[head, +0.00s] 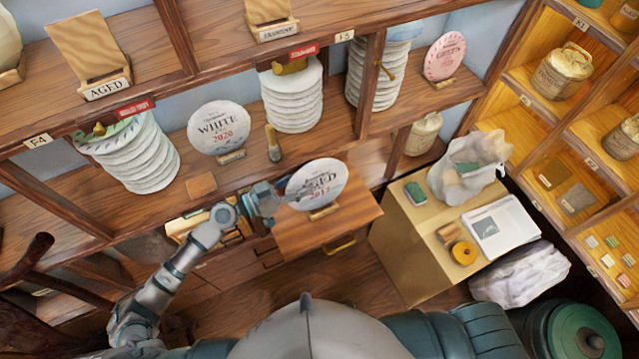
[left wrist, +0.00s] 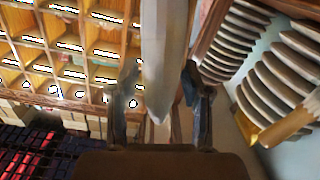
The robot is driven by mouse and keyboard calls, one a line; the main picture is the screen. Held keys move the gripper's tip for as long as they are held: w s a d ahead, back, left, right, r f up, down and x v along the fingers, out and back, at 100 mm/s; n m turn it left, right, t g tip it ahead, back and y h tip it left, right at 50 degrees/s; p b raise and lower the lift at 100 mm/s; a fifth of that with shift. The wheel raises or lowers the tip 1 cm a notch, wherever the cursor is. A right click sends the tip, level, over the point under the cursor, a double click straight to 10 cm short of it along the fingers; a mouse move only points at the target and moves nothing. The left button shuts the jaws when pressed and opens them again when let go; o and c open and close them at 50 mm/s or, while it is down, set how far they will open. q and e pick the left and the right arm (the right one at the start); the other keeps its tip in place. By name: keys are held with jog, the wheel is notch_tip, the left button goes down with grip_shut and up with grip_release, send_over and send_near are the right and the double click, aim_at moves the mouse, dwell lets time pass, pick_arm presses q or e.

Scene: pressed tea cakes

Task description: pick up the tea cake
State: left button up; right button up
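The tea cake (head: 328,177) is a white round disc marked AGED, standing on a small stand on the wooden counter. My left gripper (head: 285,197) is at its left edge, with a finger overlapping its face in the head view. In the left wrist view the tea cake (left wrist: 165,55) shows edge-on between the two fingers of my left gripper (left wrist: 161,85). The fingers are spread on either side of it and look open; any contact is hard to make out. My right gripper is in neither view.
A WHITE 2020 cake (head: 219,128) and cake stacks (head: 291,95) stand on the shelf behind. A small brush (head: 272,143) stands beside them. A box table (head: 410,240) on the right holds a white bag (head: 470,170) and papers (head: 497,228).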

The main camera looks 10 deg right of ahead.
aim_at(301, 184)
pick_arm(q)
jog(key=shift+a, duration=0.4)
grip_shut()
jog(key=shift+a, duration=0.1)
jog(key=shift+d, duration=0.3)
jog(key=shift+d+r, duration=0.2)
jog(key=shift+r, duration=0.3)
jog(key=r, duration=0.1)
jog(key=s+r, duration=0.1)
jog(key=shift+r, duration=0.35)
jog(key=s+d+p, duration=0.1)
jog(key=s, duration=0.6)
jog(key=s+d+r+p, duration=0.1)
jog(key=s+d+p, duration=0.1)
jog(key=s, duration=0.5)
jog(key=shift+s+d+r, duration=0.2)
jog(key=shift+s+d, duration=0.05)
jog(key=shift+s, duration=0.05)
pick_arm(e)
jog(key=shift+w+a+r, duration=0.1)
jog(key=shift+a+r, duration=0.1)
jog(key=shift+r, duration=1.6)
